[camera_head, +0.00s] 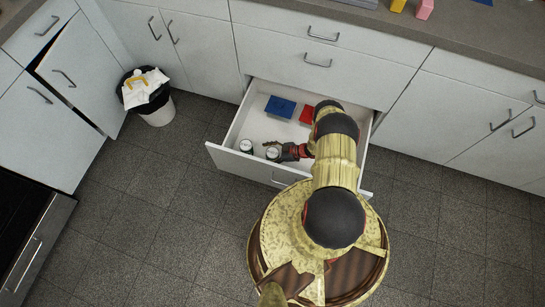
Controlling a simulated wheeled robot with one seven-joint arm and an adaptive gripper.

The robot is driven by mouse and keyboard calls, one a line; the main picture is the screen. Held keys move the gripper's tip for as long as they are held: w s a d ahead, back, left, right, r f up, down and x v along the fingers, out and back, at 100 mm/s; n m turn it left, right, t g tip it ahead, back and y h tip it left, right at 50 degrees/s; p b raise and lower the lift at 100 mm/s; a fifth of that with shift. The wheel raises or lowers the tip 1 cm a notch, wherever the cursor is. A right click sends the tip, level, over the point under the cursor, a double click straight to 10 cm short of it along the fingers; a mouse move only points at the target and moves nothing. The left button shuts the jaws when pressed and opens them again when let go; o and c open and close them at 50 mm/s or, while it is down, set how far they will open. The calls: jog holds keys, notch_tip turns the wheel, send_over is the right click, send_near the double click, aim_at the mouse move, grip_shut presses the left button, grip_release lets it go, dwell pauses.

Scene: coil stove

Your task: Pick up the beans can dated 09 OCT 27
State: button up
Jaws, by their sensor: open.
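Two small cans with pale tops stand in the open white drawer (233,133), near its front left. One can (246,146) is at the left; the other can (272,153) is a little to its right. They are too small for me to read any date or label. My gripper (281,150) reaches left into the drawer, open, with its fingertips right at the right can. I cannot tell whether the fingers touch it or lie around it. The left can is apart from my gripper.
A blue box (280,106) and a red box (306,114), partly hidden by my arm, lie farther back in the drawer. A bin (157,114) stands on the floor at left. Cabinet fronts (312,57) rise behind the drawer. The drawer's left front has free floor around it.

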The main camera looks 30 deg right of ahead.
jog(key=shift+c, duration=1.1)
jog(key=c, duration=1.5)
jog(key=shift+c, duration=0.6)
